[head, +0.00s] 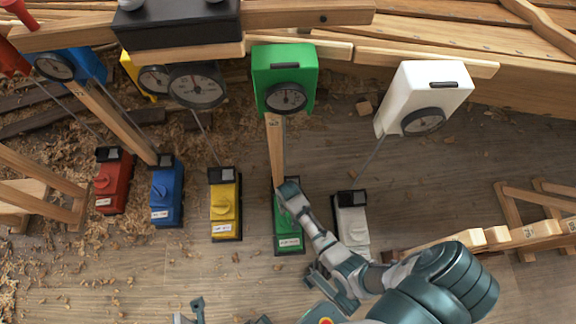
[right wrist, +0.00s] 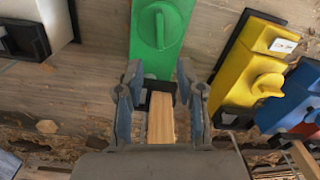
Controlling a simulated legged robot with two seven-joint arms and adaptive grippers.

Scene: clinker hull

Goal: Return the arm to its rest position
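My right arm comes in from the lower right in the head view. Its gripper (head: 302,232) is over the green floor box (head: 288,241), beside the white floor box (head: 352,222). In the right wrist view the right gripper (right wrist: 160,88) is open, its two fingers apart. The green box (right wrist: 160,35) and a wooden post (right wrist: 161,118) show between and beyond the fingers; I cannot tell whether they touch. Only a small part of my left gripper (head: 193,313) shows at the bottom edge of the head view, and its opening cannot be judged.
Red (head: 113,182), blue (head: 166,192) and yellow (head: 225,205) floor boxes stand to the left. Green (head: 285,75) and white (head: 424,97) gauge boxes hang from the plank hull (head: 440,30) above. A wooden frame (head: 520,236) stands at the right. Shavings litter the floor.

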